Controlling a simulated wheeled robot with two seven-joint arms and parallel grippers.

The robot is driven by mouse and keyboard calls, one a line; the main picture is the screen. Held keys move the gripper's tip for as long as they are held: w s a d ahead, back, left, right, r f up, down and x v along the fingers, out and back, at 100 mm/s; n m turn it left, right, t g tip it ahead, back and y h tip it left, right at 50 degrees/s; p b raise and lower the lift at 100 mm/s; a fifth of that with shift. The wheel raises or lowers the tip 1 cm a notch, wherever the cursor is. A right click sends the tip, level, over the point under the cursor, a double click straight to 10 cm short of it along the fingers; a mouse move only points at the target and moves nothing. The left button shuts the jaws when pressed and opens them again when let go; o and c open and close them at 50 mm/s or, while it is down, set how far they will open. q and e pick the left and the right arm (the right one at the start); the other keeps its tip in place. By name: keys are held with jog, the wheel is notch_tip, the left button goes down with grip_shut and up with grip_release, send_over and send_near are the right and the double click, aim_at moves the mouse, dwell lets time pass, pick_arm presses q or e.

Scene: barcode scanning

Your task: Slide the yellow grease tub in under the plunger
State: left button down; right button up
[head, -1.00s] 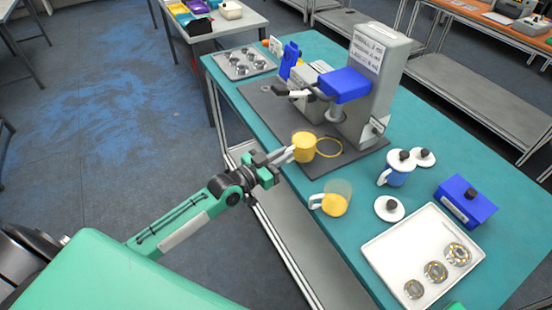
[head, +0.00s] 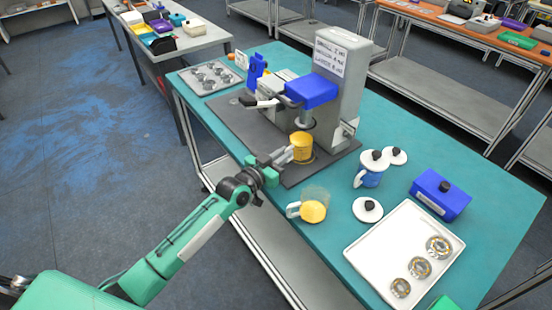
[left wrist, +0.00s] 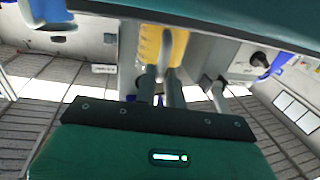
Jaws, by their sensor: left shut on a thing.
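The yellow grease tub (head: 301,146) is upright over the dark base mat (head: 240,118), at the yellow ring marked there. My left gripper (head: 286,155) is shut on the tub's near left side, seemingly at its handle. The left wrist view shows the tub (left wrist: 163,45) between or just beyond my fingers (left wrist: 160,88). The plunger (head: 304,124) hangs below the press's blue head (head: 312,91), just above and behind the tub in the head view. Whether the tub touches the mat is unclear. My right gripper is not in view.
A clear mug with yellow contents (head: 313,208) stands at the near edge. A blue-and-white mug (head: 371,170), loose lids (head: 367,210), a blue box (head: 440,194) and a white tray of bearings (head: 402,250) are to the right. The press column (head: 342,95) stands behind.

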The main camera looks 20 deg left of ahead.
pick_arm(q)
jog(key=shift+w+d, duration=0.25)
jog(key=shift+w, duration=0.05)
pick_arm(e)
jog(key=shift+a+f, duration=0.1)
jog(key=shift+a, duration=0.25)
pick_arm(q)
jog(key=shift+f, duration=0.1)
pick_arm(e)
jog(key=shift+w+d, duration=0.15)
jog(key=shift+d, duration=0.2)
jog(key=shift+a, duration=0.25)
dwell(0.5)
pick_arm(q)
jog(key=c, duration=1.4)
grip_release()
jog(key=shift+f, duration=0.1)
jog(key=shift+a, duration=0.1)
